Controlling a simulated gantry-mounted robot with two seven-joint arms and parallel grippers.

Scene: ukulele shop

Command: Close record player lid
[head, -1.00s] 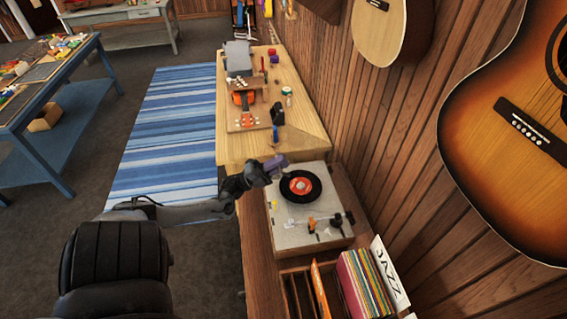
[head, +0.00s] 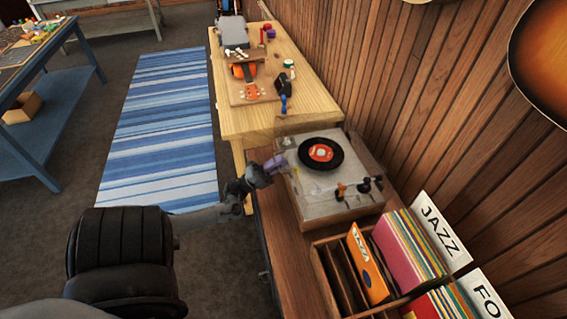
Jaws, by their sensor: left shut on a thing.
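The record player (head: 314,205) sits on a brown wooden cabinet, with a black record (head: 322,154) with an orange label on it. The tonearm (head: 353,190) is at its near side. A clear lid is hard to make out; I cannot tell its angle. My left gripper (head: 276,163) is at the player's left edge, near its far left corner. It is shut on what seems to be the lid's edge, but the fingers hide the contact. My right gripper is not in view.
A crate (head: 325,275) of record sleeves stands on the cabinet just nearer than the player. A wooden workbench (head: 240,124) with a ukulele and tools lies beyond it. The plank wall (head: 430,110) bounds the right. A blue striped rug (head: 160,130) lies on the floor at left.

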